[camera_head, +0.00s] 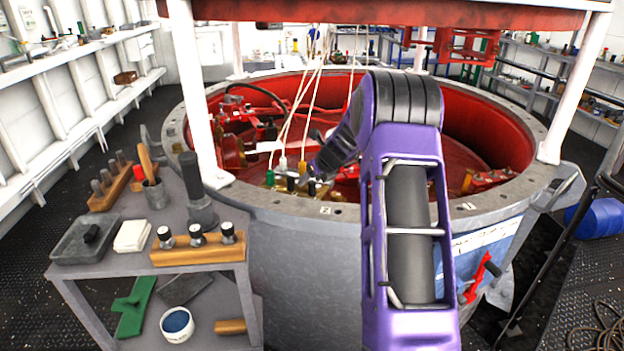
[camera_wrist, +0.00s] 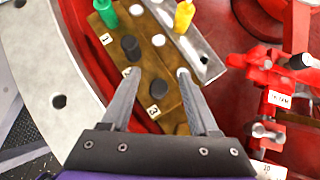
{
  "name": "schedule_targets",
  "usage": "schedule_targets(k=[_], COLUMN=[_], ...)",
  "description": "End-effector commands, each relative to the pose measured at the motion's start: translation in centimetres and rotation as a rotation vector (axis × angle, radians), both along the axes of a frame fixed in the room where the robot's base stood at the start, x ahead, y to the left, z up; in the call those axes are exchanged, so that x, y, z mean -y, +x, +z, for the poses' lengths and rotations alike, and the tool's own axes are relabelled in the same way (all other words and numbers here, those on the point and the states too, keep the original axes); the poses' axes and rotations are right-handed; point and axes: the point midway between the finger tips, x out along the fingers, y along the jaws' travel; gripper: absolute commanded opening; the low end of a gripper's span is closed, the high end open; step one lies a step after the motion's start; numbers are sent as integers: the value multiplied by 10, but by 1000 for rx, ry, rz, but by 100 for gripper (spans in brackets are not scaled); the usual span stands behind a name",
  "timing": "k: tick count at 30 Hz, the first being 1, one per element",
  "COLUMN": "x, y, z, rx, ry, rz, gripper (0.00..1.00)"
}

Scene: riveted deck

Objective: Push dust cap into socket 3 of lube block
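The lube block (camera_wrist: 133,88) is a brown block with label plates, of which I read 1 and 3, inside the drum's rim. A black dust cap (camera_wrist: 158,88) stands on it near label 3. I cannot tell how deep it sits. Another black cap (camera_wrist: 131,47), a green cap (camera_wrist: 105,14) and a yellow cap (camera_wrist: 184,15) stand farther up. My gripper (camera_wrist: 158,73) is open, its fingers apart on either side of the cap near label 3, with visible gaps. In the head view, my arm partly hides the block; the green cap (camera_head: 270,178) shows there.
The grey drum rim (camera_wrist: 58,60) curves along the left of the wrist view. Red machinery (camera_wrist: 275,85) stands close on the right. Pale hoses (camera_head: 304,105) hang above the block. A grey bench (camera_head: 110,285) with tools stands at left.

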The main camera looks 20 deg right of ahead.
Motion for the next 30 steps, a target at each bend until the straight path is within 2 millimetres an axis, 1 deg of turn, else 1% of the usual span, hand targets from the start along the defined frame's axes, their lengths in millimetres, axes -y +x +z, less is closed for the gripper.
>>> schedule_targets(k=[6,8,11,24,30], x=[0,1,2,11,13], y=[-1,-4,-13,-80,-102], z=[2,6,18,99,124], rx=[0,1,2,3,1], ry=[0,-1,-1,-1,-1], rz=[0,-1,-2,-3,-1], gripper=[61,61,61,61,61])
